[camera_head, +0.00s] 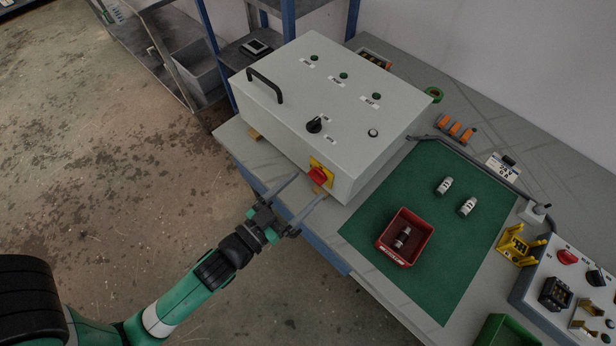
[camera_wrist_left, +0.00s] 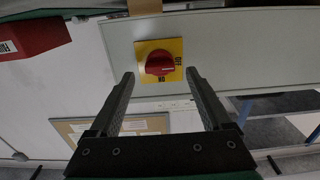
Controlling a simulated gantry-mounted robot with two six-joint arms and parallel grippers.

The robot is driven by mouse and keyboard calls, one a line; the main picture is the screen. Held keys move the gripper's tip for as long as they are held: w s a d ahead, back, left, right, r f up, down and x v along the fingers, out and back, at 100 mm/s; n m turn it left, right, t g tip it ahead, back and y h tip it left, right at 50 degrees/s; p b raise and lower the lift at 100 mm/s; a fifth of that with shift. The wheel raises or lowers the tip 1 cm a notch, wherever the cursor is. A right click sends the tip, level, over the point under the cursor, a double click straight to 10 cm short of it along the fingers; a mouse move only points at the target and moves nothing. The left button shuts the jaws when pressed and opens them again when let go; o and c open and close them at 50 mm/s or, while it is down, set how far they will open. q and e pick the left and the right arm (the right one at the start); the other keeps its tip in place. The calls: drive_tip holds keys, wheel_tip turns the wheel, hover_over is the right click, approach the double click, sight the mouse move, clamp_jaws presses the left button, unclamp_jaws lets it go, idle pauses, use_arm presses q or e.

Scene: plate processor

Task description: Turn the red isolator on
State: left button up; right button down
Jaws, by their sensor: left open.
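The red isolator (camera_head: 317,175) is a rotary knob on a yellow plate on the front face of the grey cabinet (camera_head: 345,170). In the left wrist view the red knob (camera_wrist_left: 159,63) is near the top middle. Its pale mark points right, toward a label that looks like OFF; an ON label sits below the knob. My left gripper (camera_head: 310,188) is open and empty, its fingers pointing at the front face. In the wrist view the left gripper's fingertips (camera_wrist_left: 159,74) lie either side of the knob, apparently short of it. My right gripper is not in view.
The cabinet has a black handle (camera_head: 264,87), green buttons and a black selector (camera_head: 314,125) on top. To the right are a green mat (camera_head: 450,225), a red bin (camera_head: 405,238) and a control box (camera_head: 570,280). Open floor lies in front of the bench.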

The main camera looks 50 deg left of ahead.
sight(317, 177)
use_arm(q)
drive_tip(key=shift+w+a+f, duration=0.1)
drive_tip(key=shift+w+a, duration=0.05)
drive_tip(key=shift+w, duration=0.95)
clamp_jaws()
